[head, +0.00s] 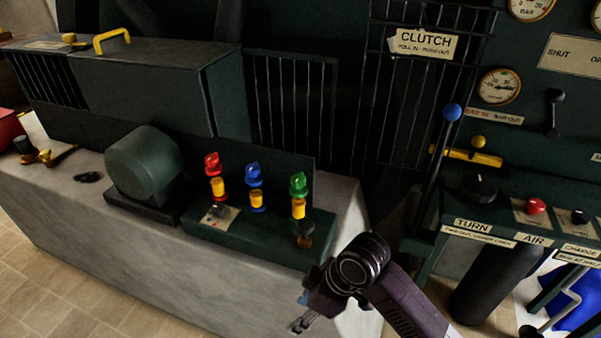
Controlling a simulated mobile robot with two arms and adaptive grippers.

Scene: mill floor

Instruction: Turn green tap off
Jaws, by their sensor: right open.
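The green tap (298,186) has a green handle on a yellow body. It stands at the right end of a row on a dark green base (265,232). A blue tap (254,176) and a red tap (212,163) stand to its left. My right gripper (298,325) is open and empty. It is below the green tap in the picture, in front of the stone ledge, and apart from the tap. My left gripper is out of view.
A dark rounded motor housing (144,163) sits on the stone ledge (130,245) left of the taps. A control panel with a blue-knobbed lever (452,112), a red knob (536,206) and gauges stands at the right. Tiled floor (60,300) shows lower left.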

